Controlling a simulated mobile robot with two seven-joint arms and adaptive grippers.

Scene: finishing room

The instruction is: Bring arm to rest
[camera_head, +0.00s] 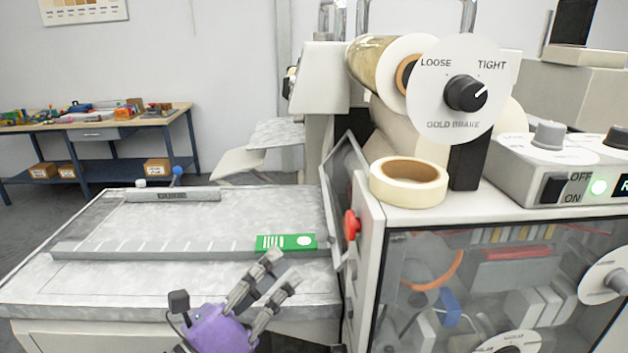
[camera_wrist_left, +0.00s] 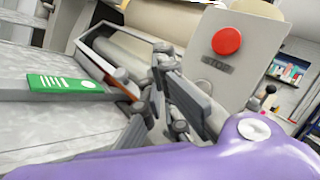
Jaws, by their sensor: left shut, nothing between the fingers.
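My left gripper (camera_head: 275,278) is over the front right part of the grey feed table (camera_head: 90,285), just in front of the green card. It has a purple body and grey fingers, and nothing shows between the fingers. It also shows in the left wrist view (camera_wrist_left: 165,60), with its fingers close together. The green card (camera_head: 285,242), with white stripes and a white dot, lies at the right end of the ruled guide bar (camera_head: 160,247). The card also shows at the left of the wrist view (camera_wrist_left: 62,83). My right gripper is not in view.
A machine stands right of the table, with a red stop button (camera_head: 351,224), a gold brake dial (camera_head: 465,93) and a tape roll (camera_head: 408,182) on its top. The button is close to my left gripper in the wrist view. A workbench (camera_head: 95,128) stands behind left.

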